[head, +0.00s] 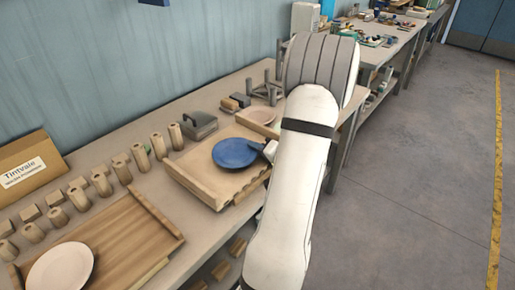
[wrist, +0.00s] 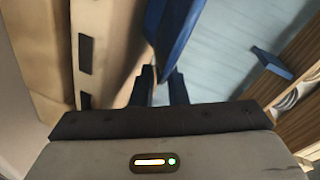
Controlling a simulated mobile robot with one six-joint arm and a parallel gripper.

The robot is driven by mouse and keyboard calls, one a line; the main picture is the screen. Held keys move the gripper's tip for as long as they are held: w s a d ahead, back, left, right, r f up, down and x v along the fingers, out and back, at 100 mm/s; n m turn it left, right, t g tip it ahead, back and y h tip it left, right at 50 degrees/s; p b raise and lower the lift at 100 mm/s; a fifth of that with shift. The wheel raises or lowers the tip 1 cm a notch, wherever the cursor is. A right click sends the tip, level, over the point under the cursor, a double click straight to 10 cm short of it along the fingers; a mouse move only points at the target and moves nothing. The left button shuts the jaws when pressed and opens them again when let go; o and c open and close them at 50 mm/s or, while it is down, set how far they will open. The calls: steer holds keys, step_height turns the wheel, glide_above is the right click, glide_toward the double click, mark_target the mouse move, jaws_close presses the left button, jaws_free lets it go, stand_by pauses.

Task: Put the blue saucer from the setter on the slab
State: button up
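The blue saucer (head: 235,152) is over the pale wooden block-like stand (head: 204,186) in the middle of the bench. I cannot tell whether it rests on it or is just above. My gripper (head: 267,151) is at the saucer's right rim. In the wrist view the saucer (wrist: 178,28) shows nearly edge-on and runs down to my fingertips (wrist: 162,78), which sit close together on either side of its rim. A brown wooden board (head: 125,238) with a raised strip lies at the lower left, carrying a pale pink plate (head: 60,272). Which support is setter or slab is not labelled.
Several small wooden cylinders (head: 122,168) and blocks stand left along the wall. A cardboard box (head: 30,168) is at the far left. The board's right part is bare.

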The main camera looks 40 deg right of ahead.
steer(key=o, duration=0.3)
steer(key=shift+o, duration=0.2)
steer(key=shift+r, duration=0.15)
steer(key=s+r+b, duration=0.1)
steer(key=s+r, duration=0.1)
steer(key=s, duration=0.9)
steer(key=shift+s+b, duration=0.3)
steer(key=shift+s, duration=0.1)
